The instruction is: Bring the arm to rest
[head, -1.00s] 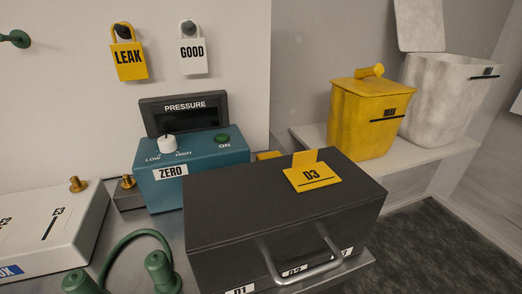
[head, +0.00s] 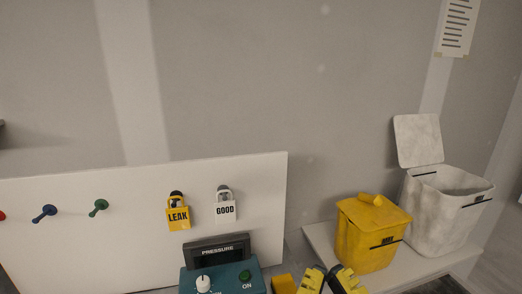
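My gripper (head: 328,272) shows at the bottom edge of the head view. Its two yellow and black fingers stand a little apart with a narrow gap and nothing visible between them. It is right of the teal pressure unit and in front of and left of the yellow bin. The rest of my arm is below the picture.
The teal pressure unit (head: 223,280) with its dark display (head: 216,252) stands at the bottom. A yellow LEAK tag (head: 178,217) and white GOOD tag (head: 225,211) hang on the white panel (head: 100,225). A lidded yellow bin (head: 365,238) and an open white bin (head: 440,215) stand right.

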